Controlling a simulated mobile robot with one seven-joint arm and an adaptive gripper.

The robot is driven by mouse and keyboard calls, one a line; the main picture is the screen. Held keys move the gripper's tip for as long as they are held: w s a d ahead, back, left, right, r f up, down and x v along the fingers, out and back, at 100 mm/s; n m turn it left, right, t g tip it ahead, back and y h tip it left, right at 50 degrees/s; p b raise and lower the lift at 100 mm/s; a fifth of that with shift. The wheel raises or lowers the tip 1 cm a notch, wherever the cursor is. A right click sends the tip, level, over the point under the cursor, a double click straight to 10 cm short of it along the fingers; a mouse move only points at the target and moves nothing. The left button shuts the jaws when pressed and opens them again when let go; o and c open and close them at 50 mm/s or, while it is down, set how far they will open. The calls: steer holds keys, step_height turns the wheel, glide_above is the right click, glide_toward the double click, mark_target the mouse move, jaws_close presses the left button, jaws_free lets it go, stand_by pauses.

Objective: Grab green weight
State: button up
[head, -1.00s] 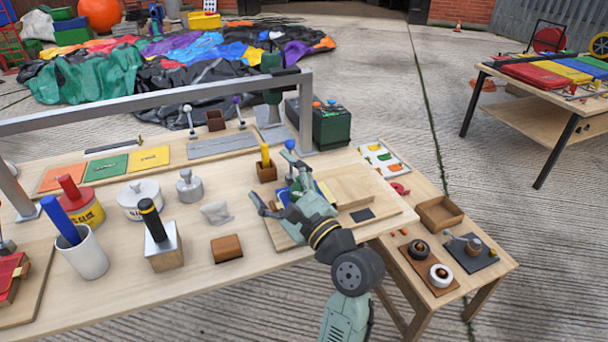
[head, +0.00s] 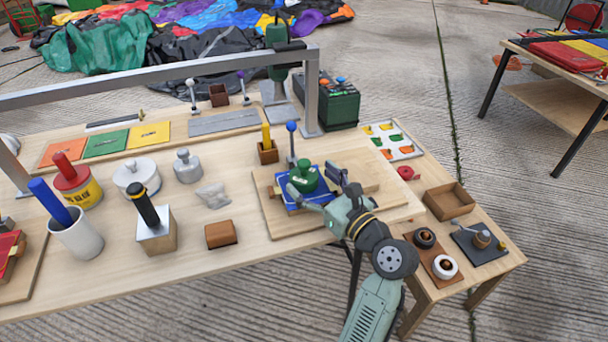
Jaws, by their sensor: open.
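The green weight (head: 305,177) is a small round weight with a knob on top. It sits upright on a blue square piece (head: 287,201) on the wooden board at the table's right end. My gripper (head: 318,188) is open, with one finger in front of the weight and the other to its right. The weight shows between or just beyond the fingertips; I cannot tell whether they touch it.
A blue-knobbed rod (head: 291,140) and a small wooden holder with a yellow stick (head: 267,150) stand close behind the weight. A metal frame (head: 311,95) spans the table behind.

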mark_target(306, 172)
steer(key=shift+p+x, duration=0.35)
steer(key=shift+x, duration=1.65)
steer(key=shift+d+r, duration=0.1)
steer(key=shift+c, duration=0.3)
jaws_close()
steer(key=shift+r, duration=0.1)
